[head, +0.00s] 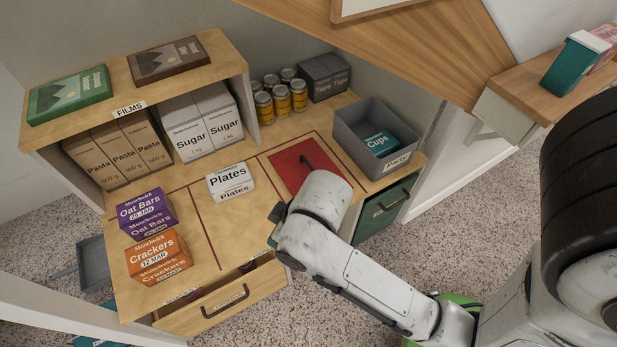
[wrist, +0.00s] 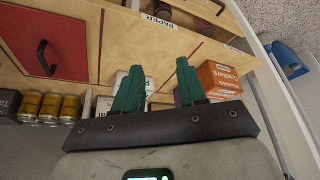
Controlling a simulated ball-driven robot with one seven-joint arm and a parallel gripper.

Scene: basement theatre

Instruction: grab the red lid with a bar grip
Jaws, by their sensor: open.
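The red lid (head: 290,177) lies flat on the wooden counter, inside a dark outlined area. Its dark bar grip (head: 307,160) stands up from it; my arm hides the lid's near right part. In the wrist view the red lid (wrist: 70,35) is at the upper left, with the bar grip (wrist: 42,58) on it. My gripper (wrist: 157,70) has two green fingers, spread apart with nothing between them. It is over plain wood to one side of the lid, not touching the grip. In the head view my wrist largely hides the gripper.
A grey bin (head: 345,125) stands right of the lid, with cans (head: 281,104) behind it. A Plates box (head: 231,182) sits left, then Oat Bars (head: 146,214) and Crackers (head: 158,258). The front drawer (head: 225,299) is partly open.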

